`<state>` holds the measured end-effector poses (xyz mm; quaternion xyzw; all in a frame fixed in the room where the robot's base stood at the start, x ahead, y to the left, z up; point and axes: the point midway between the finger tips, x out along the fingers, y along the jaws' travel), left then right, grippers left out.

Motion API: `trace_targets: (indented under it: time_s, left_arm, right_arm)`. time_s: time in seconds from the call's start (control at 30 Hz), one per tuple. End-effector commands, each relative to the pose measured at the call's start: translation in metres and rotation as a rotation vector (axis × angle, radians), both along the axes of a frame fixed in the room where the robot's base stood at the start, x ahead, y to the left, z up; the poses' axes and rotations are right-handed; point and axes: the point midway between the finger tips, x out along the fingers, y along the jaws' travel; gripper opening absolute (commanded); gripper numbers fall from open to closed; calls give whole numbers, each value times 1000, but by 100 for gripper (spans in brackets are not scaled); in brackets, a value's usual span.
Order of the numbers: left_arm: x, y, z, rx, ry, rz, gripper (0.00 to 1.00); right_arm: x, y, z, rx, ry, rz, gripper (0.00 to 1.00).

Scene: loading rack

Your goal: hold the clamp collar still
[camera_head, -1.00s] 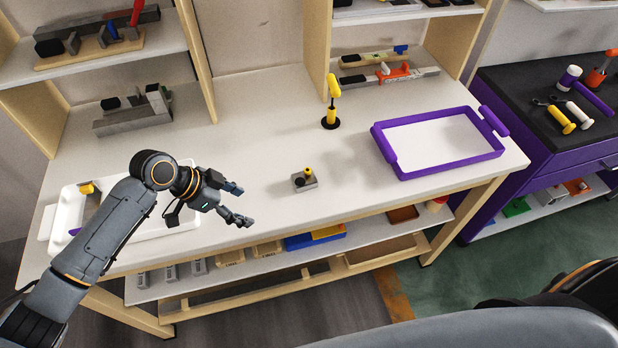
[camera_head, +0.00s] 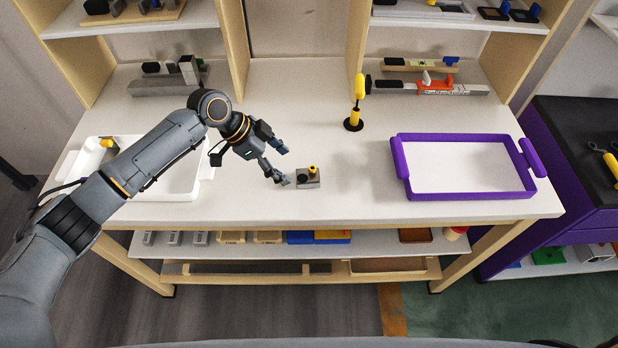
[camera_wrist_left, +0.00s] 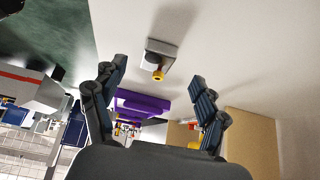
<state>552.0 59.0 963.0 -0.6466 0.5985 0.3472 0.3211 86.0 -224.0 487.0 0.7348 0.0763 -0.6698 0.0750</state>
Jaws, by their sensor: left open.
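The clamp collar seems to be the small grey block (camera_head: 308,178) with a dark round part and a yellow knob, on the white tabletop near its front edge. My left gripper (camera_head: 283,166) is open and empty, just to the left of the block and apart from it. In the left wrist view the block (camera_wrist_left: 163,56) lies ahead, beyond and between the two spread fingertips of my left gripper (camera_wrist_left: 159,78). My right gripper is not in view.
A purple-rimmed tray (camera_head: 398,170) stands on the right of the table (camera_head: 290,105). A yellow-handled tool (camera_head: 354,112) stands upright behind the block. A white tray (camera_head: 190,188) lies under my left arm. The tabletop around the block is clear.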

Motion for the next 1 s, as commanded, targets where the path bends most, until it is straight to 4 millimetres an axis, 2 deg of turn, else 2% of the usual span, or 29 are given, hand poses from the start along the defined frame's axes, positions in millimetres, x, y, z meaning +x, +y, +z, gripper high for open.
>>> trace_targets:
  time_s: [0.13, 0.5, 0.97, 1.0]
  left_arm:
    - [0, -8, -15, 0, 0, -2, 74]
    - [2, -28, -45, 0, -1, -2, 74]
    - [2, -33, -50, 0, 0, 0, 74]
    - [2, -33, -50, 0, 0, 0, 65]
  right_arm:
    - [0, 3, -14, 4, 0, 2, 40]
    - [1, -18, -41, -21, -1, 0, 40]
    - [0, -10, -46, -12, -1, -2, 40]
    - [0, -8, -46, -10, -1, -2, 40]
